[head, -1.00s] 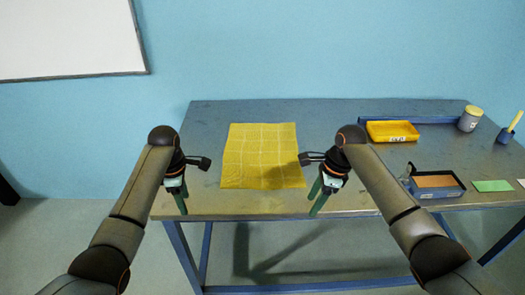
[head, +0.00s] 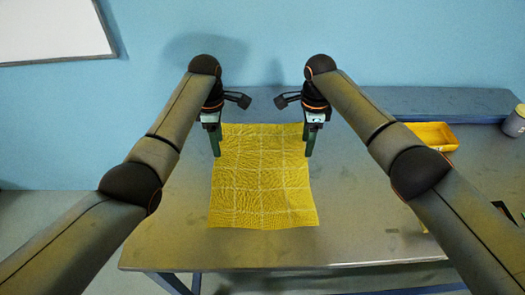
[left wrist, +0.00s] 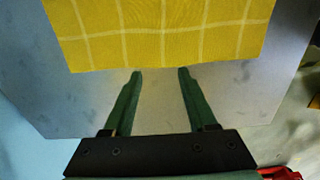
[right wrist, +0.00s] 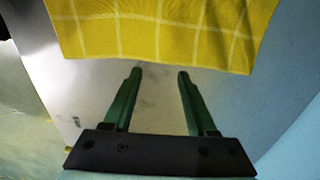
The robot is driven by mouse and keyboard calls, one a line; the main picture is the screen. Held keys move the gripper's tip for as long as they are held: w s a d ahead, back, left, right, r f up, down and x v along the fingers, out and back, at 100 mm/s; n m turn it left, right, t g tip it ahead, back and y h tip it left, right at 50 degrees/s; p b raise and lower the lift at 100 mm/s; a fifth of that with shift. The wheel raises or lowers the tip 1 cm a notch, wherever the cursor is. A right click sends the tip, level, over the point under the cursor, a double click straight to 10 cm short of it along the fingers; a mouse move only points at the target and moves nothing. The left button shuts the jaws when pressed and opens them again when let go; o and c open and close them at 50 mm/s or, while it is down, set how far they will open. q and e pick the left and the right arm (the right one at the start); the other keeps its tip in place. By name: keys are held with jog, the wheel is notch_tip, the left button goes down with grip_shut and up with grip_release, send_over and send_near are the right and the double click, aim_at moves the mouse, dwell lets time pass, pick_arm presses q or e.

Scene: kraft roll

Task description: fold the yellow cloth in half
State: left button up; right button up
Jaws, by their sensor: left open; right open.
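The yellow cloth (head: 262,185) with pale grid lines lies flat and unfolded on the table. In the right wrist view the cloth edge (right wrist: 160,35) likewise lies just beyond the open, empty fingertips (right wrist: 159,71). Whether the fingers touch the cloth I cannot tell.
The grey metal table (head: 170,220) is bare left of the cloth and in front of it. A grey jar (head: 516,122) is at the right edge. A blue wall is behind the table.

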pick_arm(q)
send_over(222, 167)
notch_tip(222, 167, down, 6)
jog(key=shift+s+r, duration=0.15)
jog(key=shift+r, duration=0.05)
pick_arm(e)
send_over(303, 167)
notch_tip(303, 167, down, 6)
jog(key=shift+s+r, duration=0.1)
jog(key=shift+r, duration=0.1)
pick_arm(q)
jog(key=shift+f, duration=1.15)
pick_arm(e)
jog(key=shift+f, duration=1.15)
pick_arm(q)
jog(key=shift+f, duration=0.2)
pick_arm(e)
jog(key=shift+f, duration=0.2)
pick_arm(q)
grip_shut()
pick_arm(e)
grip_shut()
pick_arm(q)
jog(key=shift+r, duration=0.15)
pick_arm(e)
jog(key=shift+r, duration=0.15)
